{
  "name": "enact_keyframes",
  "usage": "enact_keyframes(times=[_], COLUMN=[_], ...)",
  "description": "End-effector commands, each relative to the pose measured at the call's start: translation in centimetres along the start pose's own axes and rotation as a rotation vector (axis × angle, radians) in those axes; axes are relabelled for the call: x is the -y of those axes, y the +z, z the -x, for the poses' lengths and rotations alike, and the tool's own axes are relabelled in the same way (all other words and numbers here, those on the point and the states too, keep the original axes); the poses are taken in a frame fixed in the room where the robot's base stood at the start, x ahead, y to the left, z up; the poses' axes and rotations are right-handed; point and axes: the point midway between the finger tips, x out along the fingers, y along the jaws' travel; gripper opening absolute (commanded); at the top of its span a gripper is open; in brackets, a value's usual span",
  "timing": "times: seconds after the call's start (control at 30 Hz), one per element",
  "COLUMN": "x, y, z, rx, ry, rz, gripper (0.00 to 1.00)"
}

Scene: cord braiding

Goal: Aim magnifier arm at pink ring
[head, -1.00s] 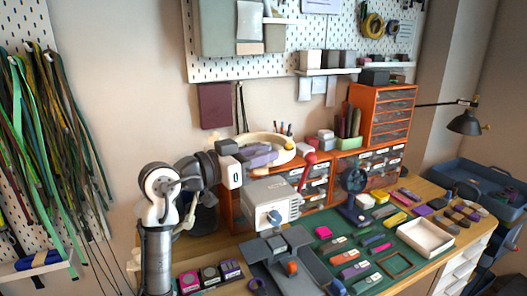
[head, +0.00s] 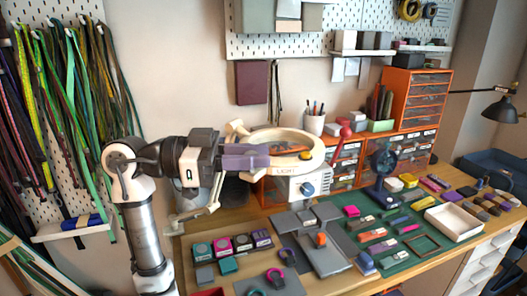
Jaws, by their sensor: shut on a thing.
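The magnifier (head: 318,156) is a large cream ring-shaped head marked "LIGHT", hanging level above the back of the bench. Its thin cream jointed arm (head: 205,211) shows below and behind my arm. My gripper (head: 262,156), with purple-grey fingers, is shut on the left side of the magnifier's rim. The fingers hide part of that rim.
A grey box with a blue knob (head: 307,188) stands under the magnifier. A dark round-headed stand (head: 383,163) is to its right. Small colored blocks cover a green mat (head: 400,262). Orange drawers (head: 417,98) and a pen cup (head: 314,124) stand behind. Cords hang at left.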

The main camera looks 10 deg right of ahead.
Motion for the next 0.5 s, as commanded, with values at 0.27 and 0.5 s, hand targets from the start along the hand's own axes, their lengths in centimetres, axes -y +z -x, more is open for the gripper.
enact_keyframes(times=[0.27,0.5], x=[-0.21,-0.18], y=[-0.08,-0.08], z=[0.29,0.27], rx=[-0.002,-0.002], ry=[0.008,0.007], rz=[0.0,0.0], gripper=[0.0,0.34])
